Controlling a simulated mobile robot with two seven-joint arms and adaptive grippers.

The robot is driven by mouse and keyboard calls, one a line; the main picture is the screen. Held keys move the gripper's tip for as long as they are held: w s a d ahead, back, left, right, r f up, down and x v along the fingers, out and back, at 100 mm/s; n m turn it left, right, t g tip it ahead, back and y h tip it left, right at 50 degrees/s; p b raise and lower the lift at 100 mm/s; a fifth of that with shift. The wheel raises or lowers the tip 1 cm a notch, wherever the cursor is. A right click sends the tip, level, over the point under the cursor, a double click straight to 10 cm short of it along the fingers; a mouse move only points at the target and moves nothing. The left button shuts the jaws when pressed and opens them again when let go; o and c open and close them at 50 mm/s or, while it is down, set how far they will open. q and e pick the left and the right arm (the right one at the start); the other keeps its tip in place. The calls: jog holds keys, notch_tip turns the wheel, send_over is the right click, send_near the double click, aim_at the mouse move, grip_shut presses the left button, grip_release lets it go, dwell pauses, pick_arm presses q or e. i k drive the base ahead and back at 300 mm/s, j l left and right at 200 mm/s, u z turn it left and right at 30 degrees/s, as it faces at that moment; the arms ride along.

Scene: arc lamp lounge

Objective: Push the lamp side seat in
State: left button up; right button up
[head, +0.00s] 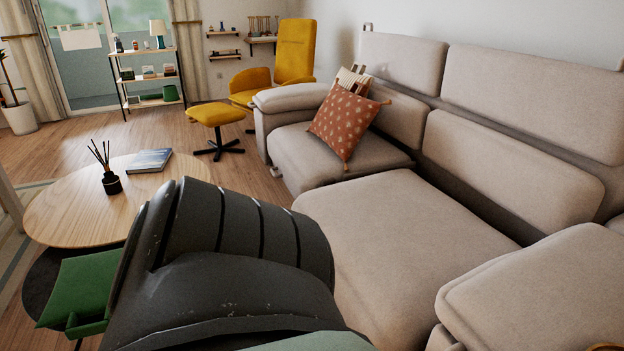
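A beige sofa has two seats side by side. The near seat (420,230) is large and bare, and its front edge is partly hidden behind my arm. It seems to sit slightly farther forward than the far seat (335,157), and a dark strip shows between its rear and the backrest (510,165). No arc lamp is in view, so I cannot tell which seat is on the lamp side. A dark ribbed part of my arm fills the lower middle, in front of the near seat. Neither gripper can be seen.
A round wooden table (60,215) holds a reed diffuser (112,183) and a book (149,161). Cushions (345,120) lie on the far seat. A sofa armrest (540,290) bounds the lower right. A yellow chair (293,55) and footstool (215,115) stand beyond; floor between is clear.

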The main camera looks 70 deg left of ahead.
aim_at(395, 239)
jog(key=u, duration=1.7)
jog(key=i+j+u, duration=0.45)
jog(key=k+j, duration=0.05)
